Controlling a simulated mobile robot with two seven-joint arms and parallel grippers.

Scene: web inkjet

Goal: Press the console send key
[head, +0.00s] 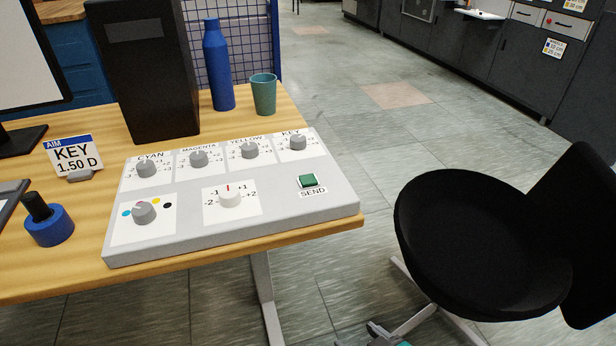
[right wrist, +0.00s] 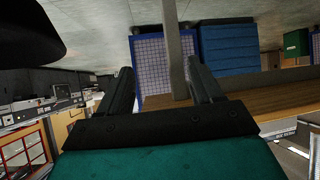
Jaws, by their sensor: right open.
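The pale grey console (head: 285,222) lies on the wooden desk in the head view. Its green send key (head: 308,181) sits near the right end, above the SEND label, with nothing touching it. My right gripper (right wrist: 161,82) shows in the right wrist view, its two dark fingers apart with nothing held between them. It is away from the send key, which does not show in that view. A small dark and teal part at the bottom edge of the head view may be mine; I cannot tell. My left gripper is in neither view.
A black chair (head: 470,240) stands right of the desk (head: 85,275). A blue bottle (head: 218,70), a teal cup (head: 263,95) and a black box (head: 150,75) stand behind the console. A KEY sign (head: 74,156) and a blue knob device (head: 47,225) are left of it.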

